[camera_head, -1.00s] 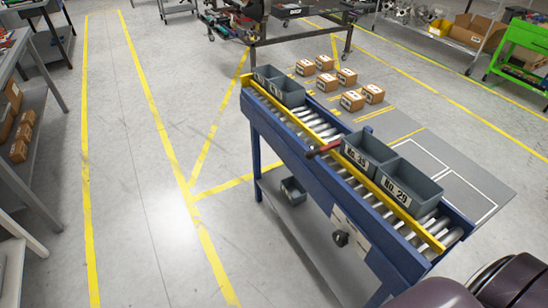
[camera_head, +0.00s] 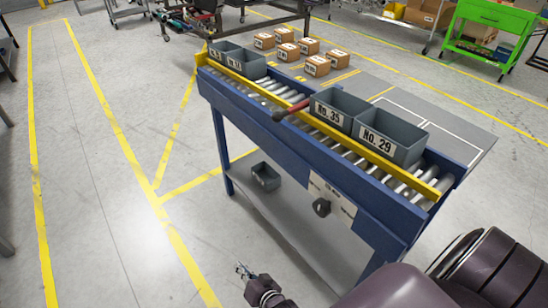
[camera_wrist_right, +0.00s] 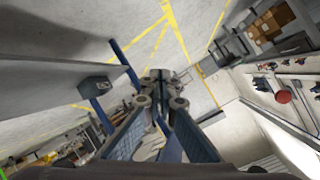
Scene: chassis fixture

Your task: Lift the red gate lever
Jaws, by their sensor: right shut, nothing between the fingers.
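The red gate lever (camera_head: 290,109) sticks out over the yellow rail (camera_head: 330,137) of the blue roller conveyor, on its near side, just left of bin No. 35 (camera_head: 337,109). My right gripper (camera_head: 243,270) is at the bottom of the head view, low in front of the conveyor and well below the lever. It is shut and empty, apart from everything. In the right wrist view my gripper (camera_wrist_right: 159,103) reaches up from the bottom centre. I cannot make out the lever there. My left gripper is not in view.
Bin No. 29 (camera_head: 390,138) stands beside No. 35. Two more grey bins (camera_head: 238,60) stand at the far end. A small dark bin (camera_head: 266,176) sits on the lower shelf. A black knob (camera_head: 321,208) protrudes from the conveyor's front. The floor to the left is clear.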

